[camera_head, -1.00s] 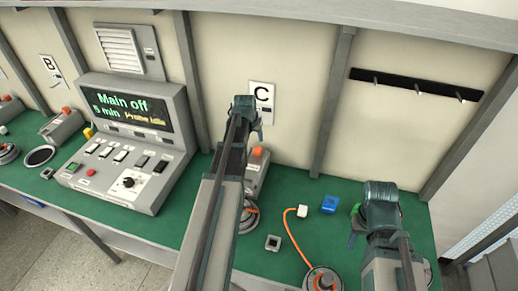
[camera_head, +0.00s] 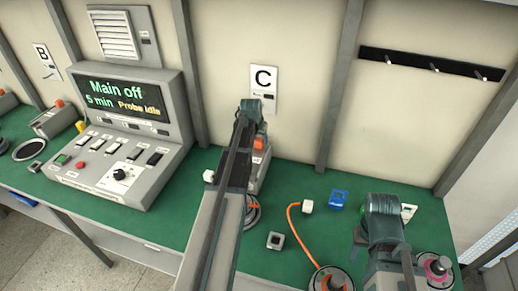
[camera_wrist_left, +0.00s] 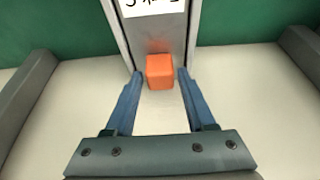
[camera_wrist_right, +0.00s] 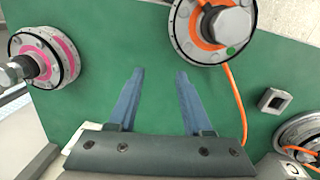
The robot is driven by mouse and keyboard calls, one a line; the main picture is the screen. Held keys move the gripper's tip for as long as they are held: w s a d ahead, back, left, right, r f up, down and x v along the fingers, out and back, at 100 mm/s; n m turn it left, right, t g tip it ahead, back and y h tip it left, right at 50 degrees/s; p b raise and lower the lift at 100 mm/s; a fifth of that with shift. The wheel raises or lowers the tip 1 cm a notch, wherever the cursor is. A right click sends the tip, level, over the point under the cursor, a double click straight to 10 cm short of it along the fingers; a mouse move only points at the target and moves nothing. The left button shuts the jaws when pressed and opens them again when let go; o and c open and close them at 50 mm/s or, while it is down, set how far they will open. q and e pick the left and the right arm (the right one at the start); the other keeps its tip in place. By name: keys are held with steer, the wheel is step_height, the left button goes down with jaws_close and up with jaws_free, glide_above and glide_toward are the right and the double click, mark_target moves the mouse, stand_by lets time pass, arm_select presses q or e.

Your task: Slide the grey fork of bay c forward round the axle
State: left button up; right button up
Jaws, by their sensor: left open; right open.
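The bay C unit (camera_head: 262,172) stands on the green bench below the C sign (camera_head: 263,82). In the left wrist view its grey body (camera_wrist_left: 117,25) has an upside-down label and an orange block (camera_wrist_left: 159,72). My left gripper (camera_wrist_left: 160,75) is open, with one finger on each side of the orange block; I cannot tell whether they touch it. A motor disc (camera_head: 252,212), partly hidden by my left arm, sits in front of the unit. The grey fork and axle cannot be made out clearly. My right gripper (camera_wrist_right: 160,72) is open and empty above the bench.
The control console (camera_head: 125,140) reads "Main off" and "Probe idle". An orange-ringed motor (camera_wrist_right: 212,25) and a pink-ringed motor (camera_wrist_right: 42,55) lie near my right gripper. A small square socket (camera_head: 275,240), a white plug (camera_head: 307,206) and a blue block (camera_head: 338,199) rest on the bench.

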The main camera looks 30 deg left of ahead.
arm_select(q)
steer(key=shift+w+f+b, duration=0.25)
steer(key=shift+f+b, duration=0.1)
steer(key=shift+f, duration=0.35)
jaws_close()
stand_by(1.0)
